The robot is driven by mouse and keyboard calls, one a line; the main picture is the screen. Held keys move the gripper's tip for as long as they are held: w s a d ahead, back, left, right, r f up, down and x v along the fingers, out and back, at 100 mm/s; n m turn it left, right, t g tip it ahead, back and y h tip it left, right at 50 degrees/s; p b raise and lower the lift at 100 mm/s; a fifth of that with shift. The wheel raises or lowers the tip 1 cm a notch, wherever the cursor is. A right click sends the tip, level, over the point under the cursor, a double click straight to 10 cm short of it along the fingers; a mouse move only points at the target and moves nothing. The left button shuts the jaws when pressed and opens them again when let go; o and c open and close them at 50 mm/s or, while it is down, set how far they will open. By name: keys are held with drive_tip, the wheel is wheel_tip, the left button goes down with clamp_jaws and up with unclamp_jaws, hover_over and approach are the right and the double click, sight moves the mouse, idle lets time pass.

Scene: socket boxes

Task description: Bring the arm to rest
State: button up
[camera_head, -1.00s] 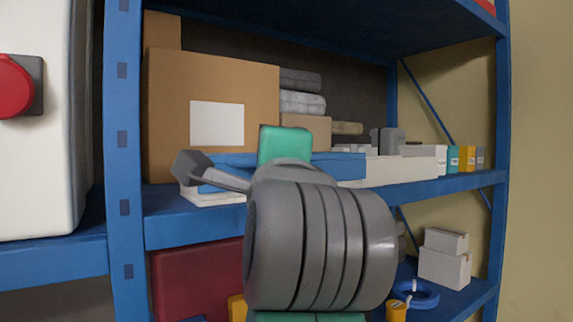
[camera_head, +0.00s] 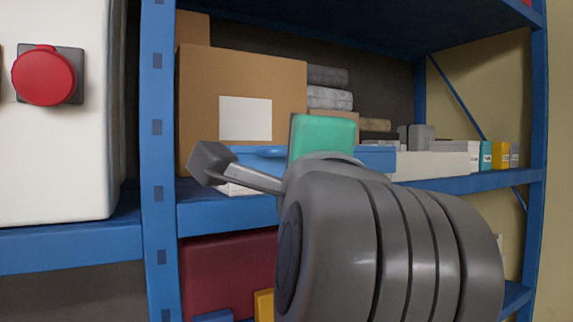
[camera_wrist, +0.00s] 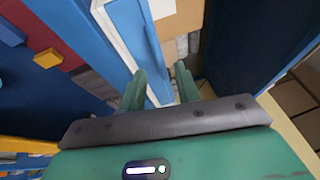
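My gripper (camera_wrist: 160,75) shows in the wrist view. Its two green fingers are spread apart, with nothing seen held between them. Beyond the fingers are a blue-and-white shelf item and a cardboard box. In the head view my grey jointed arm stands large in front of the blue shelf rack (camera_head: 158,140). A green part of my arm shows above the grey links.
A large cardboard box (camera_head: 245,90) and small boxes (camera_head: 487,156) stand on the middle shelf. A red bin (camera_head: 225,275) is below. A white cabinet with a red button (camera_head: 44,76) stands at the left. The beige wall at the far right is clear.

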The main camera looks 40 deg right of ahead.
drive_tip(key=v, duration=0.3)
drive_tip(key=shift+s+a+b, duration=0.15)
drive_tip(key=shift+s+b, duration=0.1)
drive_tip(key=shift+b, duration=0.05)
drive_tip(key=w+a+f+n+t+y+p, duration=0.3)
drive_tip(key=a+f+n+t, duration=0.1)
drive_tip(key=a+n, duration=0.6)
drive_tip(key=s+a+f+n+t+y+p, duration=0.1)
drive_tip(key=s+a+n+y, duration=0.1)
drive_tip(key=a+n, duration=0.3)
drive_tip(key=s+a+f+n+t+y+p, duration=0.1)
drive_tip(key=s+a+f+n+t+y, duration=0.1)
drive_tip(key=a+n+y, duration=0.2)
drive_tip(key=s+a+f+n+t+y, duration=0.1)
drive_tip(key=s+a+f+n+y, duration=0.1)
drive_tip(key=a+n, duration=0.4)
drive_tip(key=shift+a+f+n+t+y+p, duration=0.3)
drive_tip(key=shift+a+n+y+p, duration=0.1)
drive_tip(key=shift+a, duration=0.1)
